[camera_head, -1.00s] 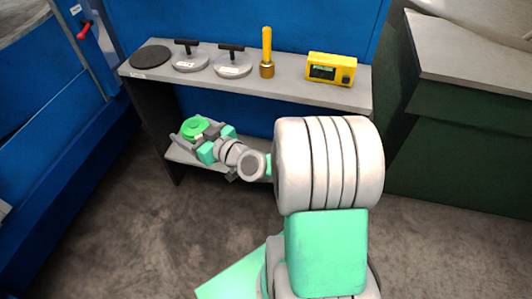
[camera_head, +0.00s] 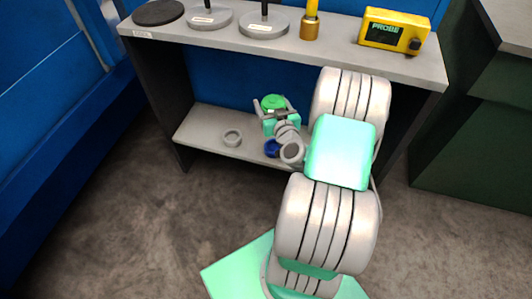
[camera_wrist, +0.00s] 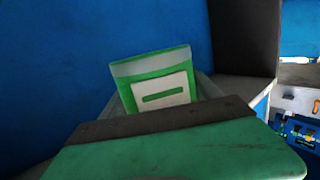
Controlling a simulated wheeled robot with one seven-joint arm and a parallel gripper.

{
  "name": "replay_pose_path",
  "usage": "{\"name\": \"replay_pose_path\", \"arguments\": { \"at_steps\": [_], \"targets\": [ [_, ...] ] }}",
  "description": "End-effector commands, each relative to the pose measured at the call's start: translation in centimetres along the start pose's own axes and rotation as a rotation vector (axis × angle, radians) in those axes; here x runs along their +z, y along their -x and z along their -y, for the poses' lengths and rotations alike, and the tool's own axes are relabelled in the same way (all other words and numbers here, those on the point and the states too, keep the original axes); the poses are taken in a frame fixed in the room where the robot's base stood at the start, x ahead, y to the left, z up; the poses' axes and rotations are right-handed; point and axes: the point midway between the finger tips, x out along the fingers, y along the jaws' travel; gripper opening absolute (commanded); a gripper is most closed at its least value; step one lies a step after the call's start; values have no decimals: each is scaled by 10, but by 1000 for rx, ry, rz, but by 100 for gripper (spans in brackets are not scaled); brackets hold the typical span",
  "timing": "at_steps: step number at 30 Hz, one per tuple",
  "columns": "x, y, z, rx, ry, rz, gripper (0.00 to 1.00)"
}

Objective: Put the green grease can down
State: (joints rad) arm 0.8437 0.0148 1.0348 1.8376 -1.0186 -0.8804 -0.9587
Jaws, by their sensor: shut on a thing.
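The green grease can (camera_head: 273,101) is between the fingers of my gripper (camera_head: 273,106), inside the open space of the bench above its lower shelf (camera_head: 205,122). My gripper is shut on the can. In the wrist view the can (camera_wrist: 155,78) shows a green side, a pale band at its top and a white label with a green bar. It looks slightly tilted there, and its lower part is hidden behind the gripper body. I cannot tell whether its base touches the shelf.
The bench top (camera_head: 340,52) above holds a black disc (camera_head: 158,12), handled discs and a yellow probe box (camera_head: 394,30).

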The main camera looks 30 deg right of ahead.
Motion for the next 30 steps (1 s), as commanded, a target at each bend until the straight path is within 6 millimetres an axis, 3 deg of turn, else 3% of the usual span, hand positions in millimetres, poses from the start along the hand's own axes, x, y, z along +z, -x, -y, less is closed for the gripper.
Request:
{"name": "replay_pose_path", "arguments": {
  "at_steps": [1,3,6,9,12,20,28,30],
  "targets": [
    [51,-5,-26,61,-11,4,8],
    [91,-6,-59,144,-19,5,8],
    [141,-2,-100,249,-27,8,8],
    [174,4,-129,328,-30,10,8],
    [191,9,-145,373,-31,13,8],
    [201,7,-168,392,-31,13,8],
    [233,-11,-242,391,-29,13,8],
    [252,-16,-254,389,-32,15,8]
  ]
}}
